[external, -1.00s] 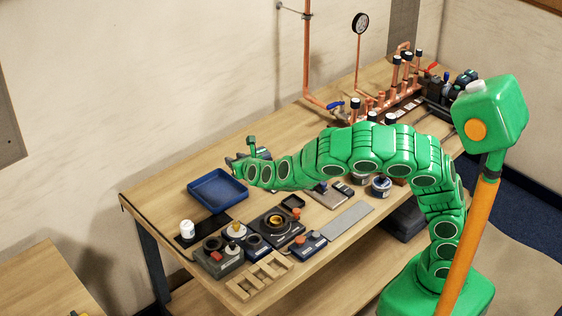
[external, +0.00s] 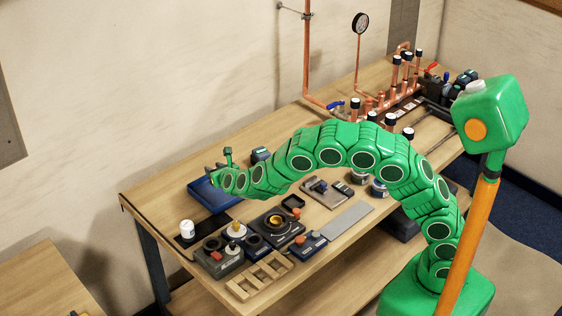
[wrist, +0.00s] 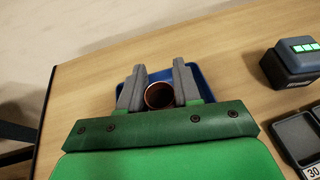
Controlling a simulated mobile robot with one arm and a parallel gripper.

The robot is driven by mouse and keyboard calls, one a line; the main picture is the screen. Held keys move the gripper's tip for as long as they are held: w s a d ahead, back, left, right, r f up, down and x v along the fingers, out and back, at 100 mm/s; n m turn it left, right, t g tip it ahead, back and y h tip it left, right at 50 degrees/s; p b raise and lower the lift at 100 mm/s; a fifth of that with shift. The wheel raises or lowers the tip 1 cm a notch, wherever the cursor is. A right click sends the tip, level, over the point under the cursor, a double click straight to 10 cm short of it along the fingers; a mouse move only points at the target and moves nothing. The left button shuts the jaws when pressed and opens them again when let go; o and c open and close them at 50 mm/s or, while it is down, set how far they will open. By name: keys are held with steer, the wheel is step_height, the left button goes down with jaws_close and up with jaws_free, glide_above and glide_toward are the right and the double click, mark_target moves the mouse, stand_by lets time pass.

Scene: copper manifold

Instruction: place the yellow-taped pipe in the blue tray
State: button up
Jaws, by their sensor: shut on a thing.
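My gripper (wrist: 158,90) is shut on a copper pipe (wrist: 152,107), which stands between the two grey fingers with its round open end facing the wrist camera. No yellow tape can be made out on it from this angle. The blue tray (wrist: 125,92) lies behind and below the fingers in the wrist view, mostly hidden by them. In the external view, the tray (external: 207,203) lies on the left part of the bench, and my gripper (external: 216,174) is over its back part. The pipe's lower end is hidden.
A dark device with green lights (wrist: 292,62) stands right of the tray. A white bottle (external: 187,229) on a dark mat and several tools lie in front. A copper manifold (external: 380,103) stands at the bench's far right. My arm arches above the bench.

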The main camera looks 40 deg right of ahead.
steer(key=shift+w+a+f, duration=0.1)
steer(key=shift+w+f, duration=0.1)
steer(key=shift+f, duration=0.1)
steer(key=shift+w+f, duration=0.1)
steer(key=shift+f, duration=1.45)
steer(key=shift+f, duration=0.15)
steer(key=o, duration=1)
steer(key=shift+o, duration=0.2)
steer(key=shift+s+a+r, duration=0.15)
steer(key=shift+s+r, duration=0.2)
steer(key=shift+s, duration=0.2)
steer(key=v, duration=1)
steer(key=shift+s+r, duration=0.15)
steer(key=shift+s, duration=0.25)
steer(key=shift+a, duration=0.1)
